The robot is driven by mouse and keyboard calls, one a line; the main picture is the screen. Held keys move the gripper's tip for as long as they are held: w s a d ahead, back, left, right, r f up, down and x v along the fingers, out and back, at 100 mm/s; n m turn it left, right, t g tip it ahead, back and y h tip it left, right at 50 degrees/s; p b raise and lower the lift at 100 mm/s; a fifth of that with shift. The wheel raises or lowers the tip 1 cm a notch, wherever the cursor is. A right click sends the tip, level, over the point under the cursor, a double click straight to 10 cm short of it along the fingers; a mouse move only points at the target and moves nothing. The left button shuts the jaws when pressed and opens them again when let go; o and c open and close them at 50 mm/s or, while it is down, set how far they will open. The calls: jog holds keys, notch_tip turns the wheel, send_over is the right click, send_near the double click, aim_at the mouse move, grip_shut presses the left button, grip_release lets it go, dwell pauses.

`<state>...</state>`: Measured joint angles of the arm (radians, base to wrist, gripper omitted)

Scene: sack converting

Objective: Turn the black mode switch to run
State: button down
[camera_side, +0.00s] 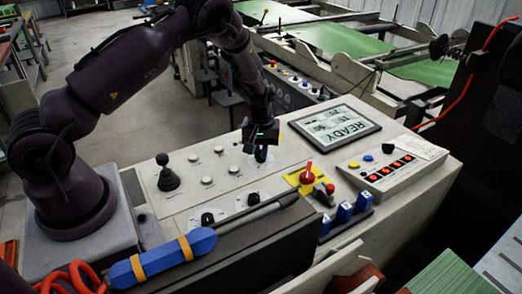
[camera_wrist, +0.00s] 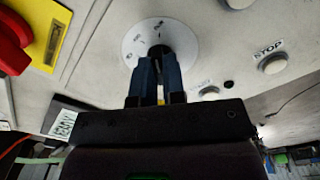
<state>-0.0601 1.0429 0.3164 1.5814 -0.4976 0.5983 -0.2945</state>
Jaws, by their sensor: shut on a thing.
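The black mode switch (camera_wrist: 158,49) stands in the middle of a round white dial plate (camera_wrist: 184,38) on the panel, in the wrist view. Small printed marks ring the plate; one at the top seems to read RUN, but the text is too small to be sure. My gripper (camera_wrist: 158,72) has its two blue fingers shut on the switch knob, one on either side. The fingers hide most of the knob, so I cannot tell which mark it points to. In the side view my gripper (camera_side: 261,155) reaches down to the panel and hides the switch.
A red knob on a yellow plate (camera_side: 293,179), the READY screen (camera_side: 338,124) and a box of lit red buttons (camera_side: 392,171) lie to the right. A black joystick (camera_side: 168,177) and two black dial knobs stand nearby. A STOP button (camera_wrist: 274,63) is beside the dial.

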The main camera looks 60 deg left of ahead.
aim_at(261, 152)
jog(key=shift+m, duration=0.8)
jog(key=c, duration=1.2)
grip_release()
notch_tip(261, 152, up, 13)
jog(key=shift+m, duration=0.3)
